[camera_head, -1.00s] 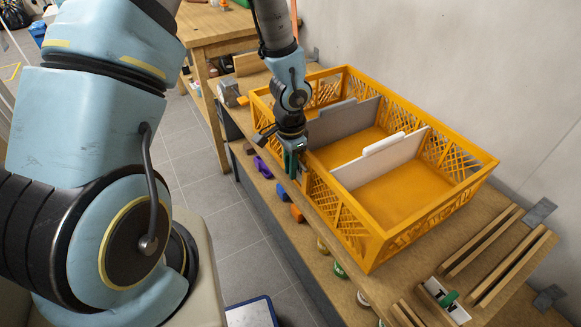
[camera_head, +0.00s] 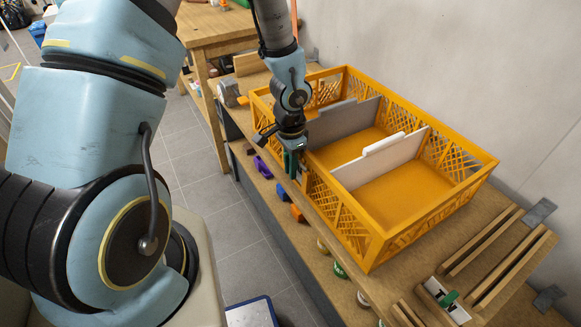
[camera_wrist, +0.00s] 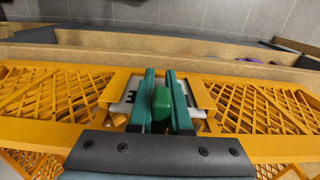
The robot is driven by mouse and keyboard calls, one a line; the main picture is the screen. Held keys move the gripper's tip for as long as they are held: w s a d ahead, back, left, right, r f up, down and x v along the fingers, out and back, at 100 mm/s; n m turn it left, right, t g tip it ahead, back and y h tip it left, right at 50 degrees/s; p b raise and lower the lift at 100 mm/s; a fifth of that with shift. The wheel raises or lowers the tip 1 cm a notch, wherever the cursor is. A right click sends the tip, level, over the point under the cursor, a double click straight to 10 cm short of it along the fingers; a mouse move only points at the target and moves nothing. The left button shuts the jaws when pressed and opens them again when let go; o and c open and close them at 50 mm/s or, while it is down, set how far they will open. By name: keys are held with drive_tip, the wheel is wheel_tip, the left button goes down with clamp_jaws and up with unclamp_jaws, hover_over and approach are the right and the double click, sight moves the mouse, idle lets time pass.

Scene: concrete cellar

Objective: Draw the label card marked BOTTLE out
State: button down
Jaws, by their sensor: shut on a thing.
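My gripper (camera_head: 291,162) is at the near long side of the yellow crate (camera_head: 372,232), pointing down at its outer wall. In the wrist view its green fingers (camera_wrist: 161,84) are shut on the green tab (camera_wrist: 162,104) of a pale label card (camera_wrist: 123,112). The card sits in a yellow frame (camera_wrist: 203,92) on the crate wall. One dark letter, like an E, shows left of the fingers; the rest of the lettering is hidden, so the full word cannot be read.
Another white card with a green tab (camera_head: 446,299) lies by wooden rails (camera_head: 512,268) at the lower right. The crate holds a grey divider (camera_head: 343,122) and a white divider (camera_head: 380,160). Coloured items and jars stand on a lower shelf. A wall borders the crate's far side.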

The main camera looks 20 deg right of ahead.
drive_tip(key=shift+r, duration=0.1)
drive_tip(key=shift+r+p, duration=1.3)
drive_tip(key=shift+r, duration=0.15)
drive_tip(key=shift+r, duration=0.1)
drive_tip(key=shift+r+p, duration=1.25)
drive_tip(key=shift+r, duration=0.15)
drive_tip(key=shift+r+p, duration=0.7)
drive_tip(key=shift+r, duration=0.15)
drive_tip(key=shift+r+p, duration=0.75)
drive_tip(key=shift+r, duration=1.2)
